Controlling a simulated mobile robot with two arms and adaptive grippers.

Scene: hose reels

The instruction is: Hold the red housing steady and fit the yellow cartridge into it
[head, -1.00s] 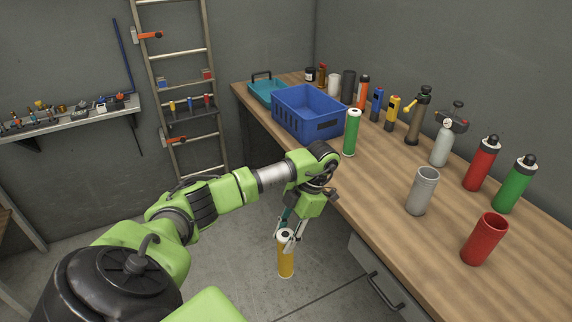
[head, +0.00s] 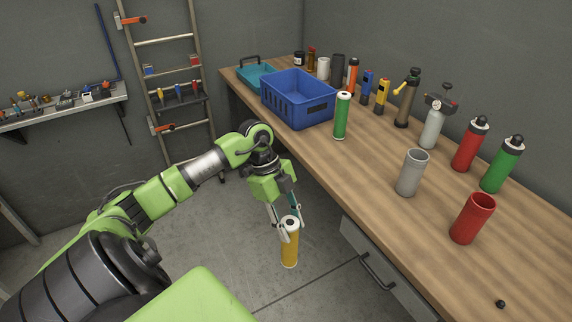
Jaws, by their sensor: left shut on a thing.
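The yellow cartridge (head: 290,249) has a white top and hangs upright in my left gripper (head: 287,229). My left gripper is shut on its upper end and holds it over the floor, in front of the bench edge. The red housing (head: 471,219) is an open-topped cylinder standing upright on the bench at the right. Its mouth faces up and looks empty as far as I can see. The left gripper and cartridge are well to the left of the housing and apart from it. My right gripper is not in view.
A grey open cylinder (head: 411,173) stands behind the red housing on the wooden bench (head: 380,205). A green cartridge (head: 341,117) stands by the blue crate (head: 296,101). Red and green bottles (head: 502,166) line the back right. A small black knob (head: 500,304) lies near the front.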

